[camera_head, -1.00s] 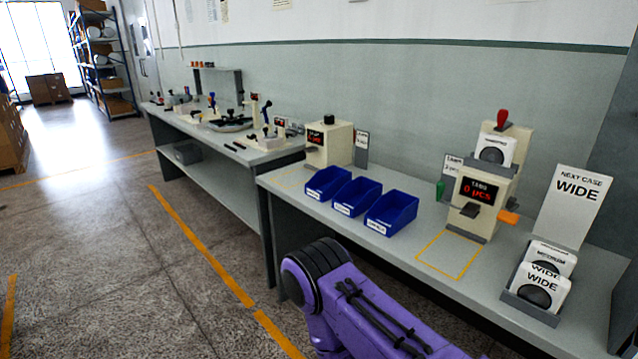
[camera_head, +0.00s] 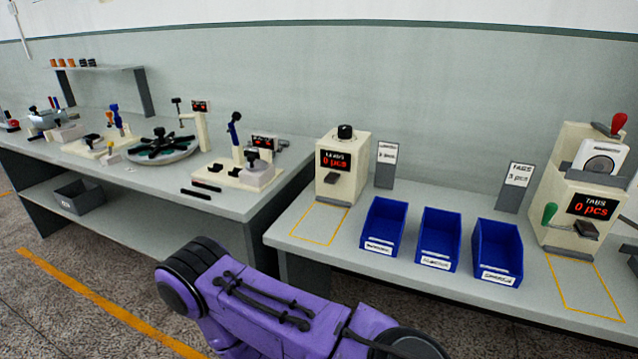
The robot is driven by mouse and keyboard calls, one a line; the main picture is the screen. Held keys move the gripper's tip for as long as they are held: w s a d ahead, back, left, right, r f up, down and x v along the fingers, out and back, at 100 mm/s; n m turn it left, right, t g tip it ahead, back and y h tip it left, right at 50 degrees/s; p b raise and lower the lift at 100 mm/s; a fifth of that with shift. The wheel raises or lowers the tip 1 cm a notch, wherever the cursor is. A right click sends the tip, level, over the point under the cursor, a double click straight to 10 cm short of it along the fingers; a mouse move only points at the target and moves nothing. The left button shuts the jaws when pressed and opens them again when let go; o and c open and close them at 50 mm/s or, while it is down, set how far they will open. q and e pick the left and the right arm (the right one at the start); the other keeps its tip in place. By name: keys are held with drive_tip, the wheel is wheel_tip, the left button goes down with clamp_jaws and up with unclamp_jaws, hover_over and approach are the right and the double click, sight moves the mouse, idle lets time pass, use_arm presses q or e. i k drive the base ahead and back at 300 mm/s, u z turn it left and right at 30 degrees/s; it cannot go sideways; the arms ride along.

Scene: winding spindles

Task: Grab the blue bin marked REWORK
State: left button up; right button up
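Three open blue bins stand in a row near the front of the right-hand bench: a left one (camera_head: 384,224), a middle one (camera_head: 438,237) and a right one (camera_head: 497,251). Each has a white label on its front. The lettering is too small to read, so I cannot tell which one is marked REWORK. All three look empty. A purple link of my arm crosses the bottom of the view in front of the bench, apart from the bins. Neither of my grippers shows.
A LEADS machine (camera_head: 341,170) stands left of the bins and a TAGS machine (camera_head: 578,195) right of them, with small signs behind. The left bench (camera_head: 225,203) carries winding fixtures, with a grey bin (camera_head: 80,197) on its lower shelf. Yellow outlines mark bare bench spots.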

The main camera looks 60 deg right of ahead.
sight(384, 226)
drive_tip(key=i, duration=1.05)
drive_tip(key=z, duration=2.45)
